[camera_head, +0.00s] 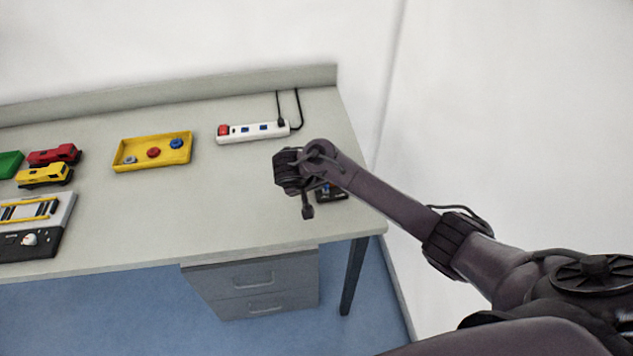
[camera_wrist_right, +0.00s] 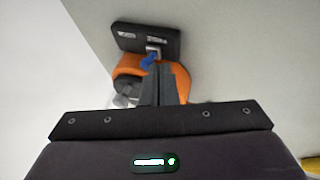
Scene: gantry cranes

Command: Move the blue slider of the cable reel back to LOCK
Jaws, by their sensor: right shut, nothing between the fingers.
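The cable reel shows in the right wrist view as an orange drum (camera_wrist_right: 182,78) with a dark plate (camera_wrist_right: 147,40) beside it. The blue slider (camera_wrist_right: 149,59) is a small piece at the edge of the plate, right at the tips of my right gripper (camera_wrist_right: 158,66). Those fingers are shut with nothing between them. I cannot tell whether they touch the slider. In the head view my right gripper (camera_head: 307,210) points down over the right part of the desk and hides most of the reel; part of its dark plate (camera_head: 332,193) shows. My left gripper is out of view.
A white power strip (camera_head: 255,132) with a red switch lies behind my right gripper on the desk (camera_head: 190,210). A yellow tray (camera_head: 124,157) stands left of it. Toy vehicles (camera_head: 45,174) and a crane console (camera_head: 30,243) are at far left. The desk's middle is clear.

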